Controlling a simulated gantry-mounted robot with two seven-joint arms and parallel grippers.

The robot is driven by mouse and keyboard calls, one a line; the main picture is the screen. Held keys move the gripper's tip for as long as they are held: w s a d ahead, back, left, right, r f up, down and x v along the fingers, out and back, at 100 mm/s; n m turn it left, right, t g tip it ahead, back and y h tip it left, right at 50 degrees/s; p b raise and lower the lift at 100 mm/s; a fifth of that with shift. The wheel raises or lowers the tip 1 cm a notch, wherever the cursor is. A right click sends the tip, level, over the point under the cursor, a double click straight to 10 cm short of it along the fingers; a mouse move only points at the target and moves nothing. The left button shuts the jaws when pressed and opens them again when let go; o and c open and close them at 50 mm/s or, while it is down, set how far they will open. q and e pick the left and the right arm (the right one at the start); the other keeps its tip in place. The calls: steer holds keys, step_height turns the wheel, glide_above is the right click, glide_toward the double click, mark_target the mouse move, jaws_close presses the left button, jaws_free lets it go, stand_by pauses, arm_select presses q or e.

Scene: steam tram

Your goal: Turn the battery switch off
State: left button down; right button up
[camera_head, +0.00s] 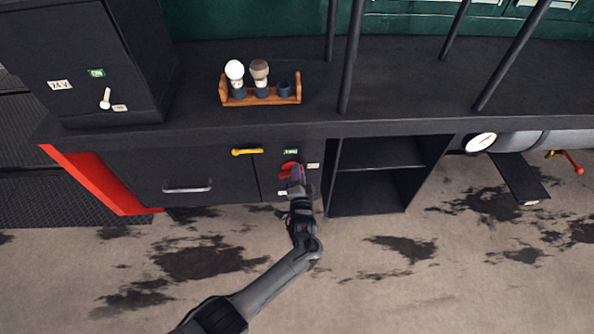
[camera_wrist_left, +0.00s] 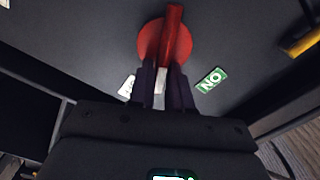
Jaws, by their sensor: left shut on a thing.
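The battery switch (camera_head: 288,166) is a red round knob on the dark cabinet front, below the bench top. In the left wrist view the red switch (camera_wrist_left: 172,35) shows a raised bar handle across a round disc. My left gripper (camera_head: 298,176) is at the switch, and in the left wrist view its two fingers (camera_wrist_left: 165,75) are shut on the near end of the bar handle. A green ON label (camera_wrist_left: 211,80) lies to the right of the fingers there, and a white label (camera_wrist_left: 127,87) to the left. In the head view the green label (camera_head: 290,152) is above the switch. My right gripper is not in view.
A yellow handle (camera_head: 246,152) and a drawer with a grey handle (camera_head: 187,188) are left of the switch. Open shelves (camera_head: 375,175) are on the right. A wooden rack (camera_head: 262,97) with bulbs stands on the bench. The floor in front is clear, with dark stains.

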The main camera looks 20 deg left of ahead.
arm_select(q)
steer(key=m, duration=0.2)
steer(key=f+m, duration=0.1)
steer(key=m, duration=0.2)
steer(key=shift+d, duration=0.15)
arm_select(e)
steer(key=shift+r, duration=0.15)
arm_select(q)
steer(key=shift+f+m, duration=0.1)
steer(key=shift+m, duration=0.2)
steer(key=c, duration=1.1)
jaws_free()
steer(key=shift+c, duration=0.2)
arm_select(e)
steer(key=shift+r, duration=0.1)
